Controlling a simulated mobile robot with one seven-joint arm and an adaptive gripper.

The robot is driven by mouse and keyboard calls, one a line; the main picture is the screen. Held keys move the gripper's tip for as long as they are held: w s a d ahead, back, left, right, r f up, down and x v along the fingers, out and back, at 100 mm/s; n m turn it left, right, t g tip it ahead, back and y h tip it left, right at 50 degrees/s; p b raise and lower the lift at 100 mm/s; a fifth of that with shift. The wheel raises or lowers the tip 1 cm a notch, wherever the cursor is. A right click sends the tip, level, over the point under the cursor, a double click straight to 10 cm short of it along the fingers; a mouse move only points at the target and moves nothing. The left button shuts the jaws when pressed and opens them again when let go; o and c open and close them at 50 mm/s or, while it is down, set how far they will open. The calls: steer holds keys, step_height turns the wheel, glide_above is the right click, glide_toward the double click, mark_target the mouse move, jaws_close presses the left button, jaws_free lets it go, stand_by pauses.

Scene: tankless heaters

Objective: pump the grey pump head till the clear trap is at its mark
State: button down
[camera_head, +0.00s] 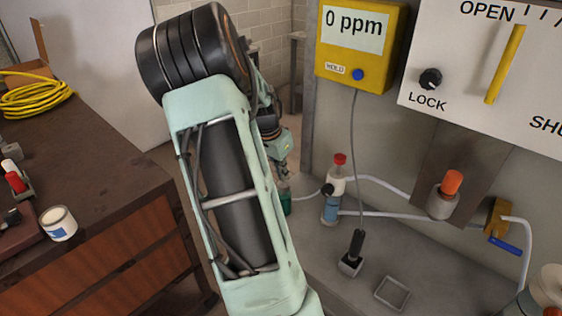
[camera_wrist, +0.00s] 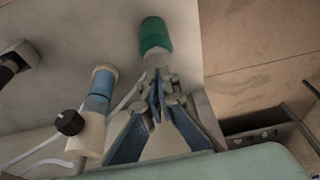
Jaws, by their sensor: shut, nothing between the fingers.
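My gripper (camera_head: 282,168) points down at the near left edge of the grey bench. In the wrist view my gripper (camera_wrist: 159,88) has its fingers together and empty. Just beyond the fingertips is a green cylinder (camera_wrist: 155,36) with a pale grey top part (camera_wrist: 156,60), probably the pump head; contact cannot be told. The green cylinder also shows partly below my gripper in the head view (camera_head: 286,201). To its right stands a clear vessel with blue liquid (camera_head: 331,209), likely the trap, under a white body with a red cap and black knob. Its mark cannot be made out.
White hoses (camera_head: 385,214) run right to an orange-capped vessel (camera_head: 446,194) and a brass valve with a blue lever (camera_head: 503,243). A probe (camera_head: 356,245) stands in a holder, wired to a yellow meter (camera_head: 361,40) reading 0 ppm. An empty square frame (camera_head: 392,293) lies on the bench.

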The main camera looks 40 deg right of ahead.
mark_target(283, 185)
steer(key=shift+f, duration=0.6)
steer(key=shift+f+b, duration=1)
steer(key=shift+f, duration=0.4)
steer(key=shift+s+r+p, duration=0.1)
steer(key=shift+r+p, duration=0.35)
steer(key=shift+r, duration=0.05)
steer(key=d+p+v, duration=0.1)
steer(key=v, duration=1.2)
steer(key=shift+r, duration=0.25)
